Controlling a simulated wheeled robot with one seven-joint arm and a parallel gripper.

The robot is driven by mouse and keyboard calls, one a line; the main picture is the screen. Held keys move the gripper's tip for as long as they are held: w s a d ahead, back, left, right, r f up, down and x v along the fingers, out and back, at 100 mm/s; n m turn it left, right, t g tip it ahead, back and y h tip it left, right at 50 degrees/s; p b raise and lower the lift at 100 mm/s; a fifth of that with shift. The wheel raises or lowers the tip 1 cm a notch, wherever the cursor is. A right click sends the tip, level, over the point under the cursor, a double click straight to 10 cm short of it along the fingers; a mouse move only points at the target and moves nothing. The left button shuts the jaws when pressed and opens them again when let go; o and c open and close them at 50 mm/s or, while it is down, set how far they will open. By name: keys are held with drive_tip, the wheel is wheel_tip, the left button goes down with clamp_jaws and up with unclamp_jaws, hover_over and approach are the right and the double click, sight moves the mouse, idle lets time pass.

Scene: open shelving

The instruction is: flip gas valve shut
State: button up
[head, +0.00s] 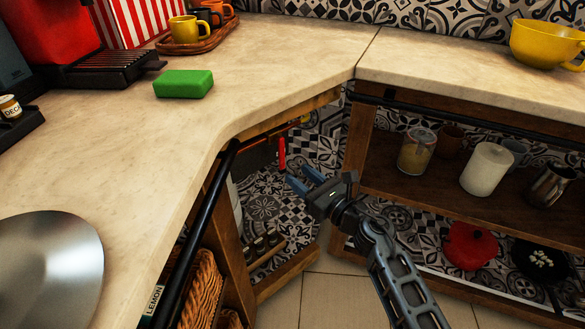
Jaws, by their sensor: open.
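The gas valve shows a red lever handle (282,153) that hangs roughly upright under the corner of the counter, in front of patterned tiles. A small yellow fitting (305,119) shows near it, under the counter edge. My gripper (303,179) is open and empty, its two blue-grey fingers pointing left toward the red handle. In the picture the fingertips are just below and right of the handle. I cannot tell the gap in depth, and no contact shows. Part of the valve's body is hidden under the counter.
The counter (300,75) overhangs the corner, with a black rail (197,230) along its left front edge. A wooden shelf (420,190) with jars and mugs stands right. A green sponge (184,84) is on top.

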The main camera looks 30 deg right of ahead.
drive_tip(key=shift+s+d, duration=0.15)
drive_tip(key=shift+s, duration=0.55)
drive_tip(key=shift+s+d, duration=0.15)
drive_tip(key=shift+s, duration=0.5)
drive_tip(key=shift+s, duration=0.1)
drive_tip(key=s+a+m+h, duration=0.1)
drive_tip(key=s+a+m, duration=0.2)
drive_tip(key=s+m, duration=0.6)
drive_tip(key=s+a+m, duration=0.3)
drive_tip(key=s+m, duration=0.3)
drive_tip(key=s, duration=0.5)
drive_tip(key=s+a+r+m+g+h, duration=0.15)
drive_tip(key=s+r+m, duration=0.25)
drive_tip(key=s+m, duration=0.75)
drive_tip(key=s+r+m+g+h, duration=0.15)
drive_tip(key=s+r+m, duration=0.35)
drive_tip(key=s+m, duration=0.6)
wheel_tip(320, 180, up, 17)
drive_tip(key=p, duration=1.7)
drive_tip(key=shift+w+a+r+m, duration=0.2)
drive_tip(key=shift+w+m, duration=0.1)
drive_tip(key=shift+m, duration=0.15)
